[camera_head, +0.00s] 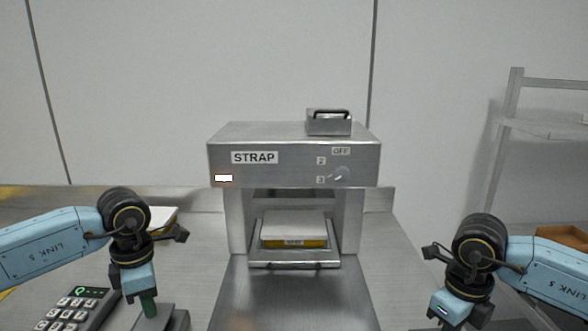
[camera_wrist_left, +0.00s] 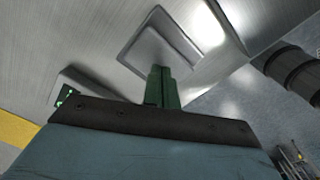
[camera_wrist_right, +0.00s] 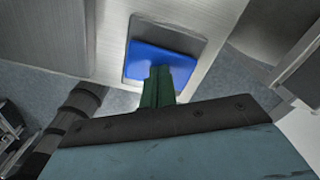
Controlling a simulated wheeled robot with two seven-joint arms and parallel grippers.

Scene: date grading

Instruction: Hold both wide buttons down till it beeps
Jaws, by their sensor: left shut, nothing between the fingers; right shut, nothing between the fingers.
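A grey wide button pad (camera_head: 168,319) sits at the front left of the bench. It also shows in the left wrist view (camera_wrist_left: 168,45). My left gripper (camera_head: 149,306) is shut and empty, pointing down with its green fingertips at this pad; I cannot tell whether they touch it. In the right wrist view a blue wide button (camera_wrist_right: 150,60) sits in a grey frame. My right gripper (camera_wrist_right: 160,72) is shut and empty, with its green fingertips over the blue button's near part; contact is unclear. In the head view this button is mostly hidden or out of frame.
A steel machine marked STRAP (camera_head: 290,150) stands in the centre, with a lit white lamp (camera_head: 223,178) and a dial (camera_head: 342,173). A white-and-yellow box (camera_head: 293,228) lies in its opening. A keypad (camera_head: 75,312) is left of my left gripper. Shelving (camera_head: 550,130) stands right.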

